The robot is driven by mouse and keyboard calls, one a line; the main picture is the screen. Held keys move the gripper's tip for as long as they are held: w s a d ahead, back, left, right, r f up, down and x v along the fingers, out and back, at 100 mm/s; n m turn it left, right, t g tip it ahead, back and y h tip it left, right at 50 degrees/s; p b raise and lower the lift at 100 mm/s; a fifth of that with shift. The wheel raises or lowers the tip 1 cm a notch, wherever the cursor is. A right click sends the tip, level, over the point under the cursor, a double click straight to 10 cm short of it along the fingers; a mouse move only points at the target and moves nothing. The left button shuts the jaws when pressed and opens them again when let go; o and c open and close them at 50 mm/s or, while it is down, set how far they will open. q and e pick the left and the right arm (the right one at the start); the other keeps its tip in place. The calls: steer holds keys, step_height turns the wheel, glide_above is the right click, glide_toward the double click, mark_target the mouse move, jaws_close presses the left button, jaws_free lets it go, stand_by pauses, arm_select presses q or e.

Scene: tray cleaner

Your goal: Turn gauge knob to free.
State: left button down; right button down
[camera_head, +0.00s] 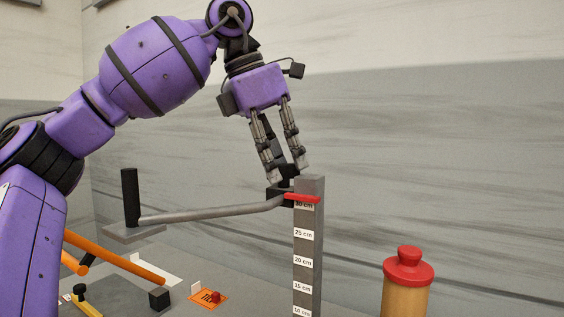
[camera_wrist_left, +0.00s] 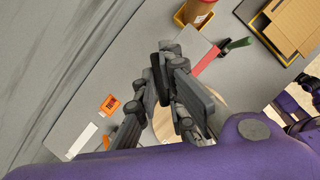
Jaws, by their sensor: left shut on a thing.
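The gauge is a grey upright post (camera_head: 309,240) with centimetre labels. A red marker (camera_head: 302,198) sits at the 30 cm label near its top. A black slider block (camera_head: 279,196) is beside the marker, with a grey bar (camera_head: 205,214) running left to a black upright handle (camera_head: 130,196). My left gripper (camera_head: 286,172) points down from above, its fingertips at the small dark knob (camera_head: 287,184) on the block. It is shut on the knob, which the fingers mostly hide. The gripper also shows in the left wrist view (camera_wrist_left: 165,85).
A yellow bottle with a red cap (camera_head: 407,275) stands to the right. An orange tag (camera_head: 208,298), a black cube (camera_head: 159,299) and orange bars (camera_head: 115,257) lie at lower left. The left wrist view shows a cardboard-coloured box (camera_wrist_left: 290,25) and a green-and-black item (camera_wrist_left: 236,46).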

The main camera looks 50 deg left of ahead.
arm_select(q)
steer(key=n+y+b, duration=0.1)
steer(key=n, duration=0.2)
steer(key=shift+d+n+y, duration=0.1)
steer(key=shift+n+y, duration=0.8)
steer(key=shift+n, duration=1.2)
steer(key=c, duration=1.8)
jaws_free()
steer(key=shift+c, duration=0.2)
